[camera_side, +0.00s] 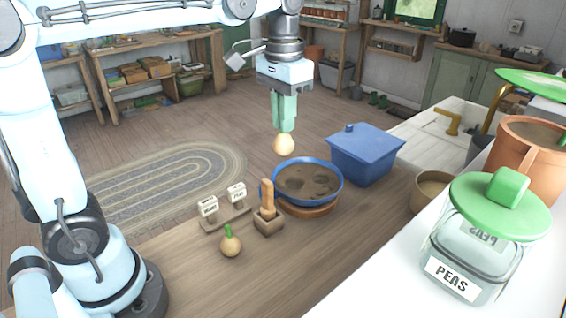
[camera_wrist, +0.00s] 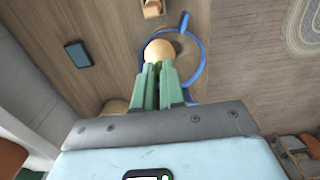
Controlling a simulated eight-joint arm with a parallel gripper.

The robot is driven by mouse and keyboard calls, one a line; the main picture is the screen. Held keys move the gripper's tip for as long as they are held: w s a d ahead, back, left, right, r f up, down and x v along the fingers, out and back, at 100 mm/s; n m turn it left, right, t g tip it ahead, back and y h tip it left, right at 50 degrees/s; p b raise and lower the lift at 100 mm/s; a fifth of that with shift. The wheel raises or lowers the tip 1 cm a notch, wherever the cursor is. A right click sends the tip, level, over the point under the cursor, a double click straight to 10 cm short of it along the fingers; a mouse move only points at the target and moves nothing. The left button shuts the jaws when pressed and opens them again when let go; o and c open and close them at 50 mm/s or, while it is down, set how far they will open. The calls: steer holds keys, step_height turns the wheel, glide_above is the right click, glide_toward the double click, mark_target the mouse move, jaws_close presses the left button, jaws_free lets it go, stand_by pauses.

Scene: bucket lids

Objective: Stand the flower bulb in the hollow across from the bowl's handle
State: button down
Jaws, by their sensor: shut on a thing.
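My gripper (camera_side: 284,128) is shut on a pale tan flower bulb (camera_side: 284,145), held at the tips of the green fingers. The bulb hangs in the air above the far side of the blue bowl (camera_side: 275,197). It also shows in the wrist view (camera_wrist: 160,50), where it hides part of the bowl. The bowl (camera_wrist: 204,60) holds brown soil (camera_side: 308,177) with dark hollows, partly hard to make out. In the wrist view the bowl's blue handle (camera_wrist: 184,22) sticks out at the top. The handle is hard to make out in the side view.
A wooden peg (camera_side: 267,193) in a block stands close before the bowl. Left of it are small label cards (camera_side: 209,206); a second, green-shooted bulb (camera_side: 231,245) lies in front. A blue lidded box (camera_side: 365,155) stands right of the bowl. A glass jar (camera_side: 462,255) is at right.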

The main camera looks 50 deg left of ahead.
steer(key=shift+w, duration=0.45)
steer(key=w+f+m, duration=0.4)
steer(key=w+f, duration=0.2)
steer(key=w, duration=0.5)
steer(key=shift+f+m, duration=0.15)
steer(key=shift+m, duration=0.15)
steer(key=shift+f, duration=2.4)
steer(key=shift+f, duration=0.55)
steer(key=shift+f, duration=0.25)
steer(key=shift+f, duration=0.4)
steer(key=shift+f, duration=0.35)
